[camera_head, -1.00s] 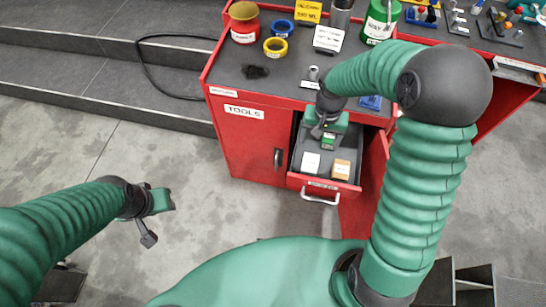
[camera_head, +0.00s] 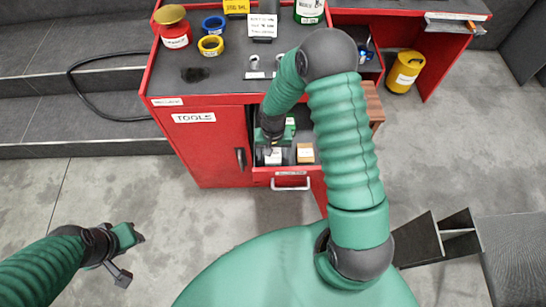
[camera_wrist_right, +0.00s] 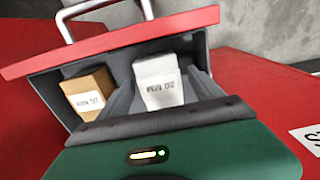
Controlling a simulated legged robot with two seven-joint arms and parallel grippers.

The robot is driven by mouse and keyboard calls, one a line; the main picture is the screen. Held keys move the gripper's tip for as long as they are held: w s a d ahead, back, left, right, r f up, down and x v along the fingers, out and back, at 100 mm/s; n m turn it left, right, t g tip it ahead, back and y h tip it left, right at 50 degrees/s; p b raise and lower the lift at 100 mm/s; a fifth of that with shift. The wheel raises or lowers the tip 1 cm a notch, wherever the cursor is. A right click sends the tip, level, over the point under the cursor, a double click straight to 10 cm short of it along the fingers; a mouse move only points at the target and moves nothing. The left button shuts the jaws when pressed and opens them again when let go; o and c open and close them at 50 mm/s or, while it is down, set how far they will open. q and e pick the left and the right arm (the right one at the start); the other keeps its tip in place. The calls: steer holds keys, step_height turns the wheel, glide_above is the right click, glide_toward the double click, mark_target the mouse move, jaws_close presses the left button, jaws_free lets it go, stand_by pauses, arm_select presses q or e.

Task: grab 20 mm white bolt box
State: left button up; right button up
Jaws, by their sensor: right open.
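The white box (camera_head: 274,158), marked 20 MM, lies in the open drawer of the red cabinet; it also shows in the right wrist view (camera_wrist_right: 158,82) with its label upside down. My right gripper (camera_head: 270,145) is over the drawer, right at the white box. In the right wrist view its dark fingers (camera_wrist_right: 162,92) are apart, one on each side of the white box; I cannot tell whether they touch it. My left gripper (camera_head: 130,257) is open and empty over the floor at the lower left.
An orange-brown box (camera_head: 305,153) lies beside the white one in the drawer; the drawer handle (camera_head: 290,184) faces me. Pots and rings stand on the cabinet top (camera_head: 215,85). A yellow barrel (camera_head: 404,72) stands at the right.

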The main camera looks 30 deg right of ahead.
steer(key=shift+w+f, duration=0.1)
steer(key=shift+f, duration=0.35)
steer(key=shift+r, duration=0.1)
steer(key=c, duration=0.4)
jaws_close()
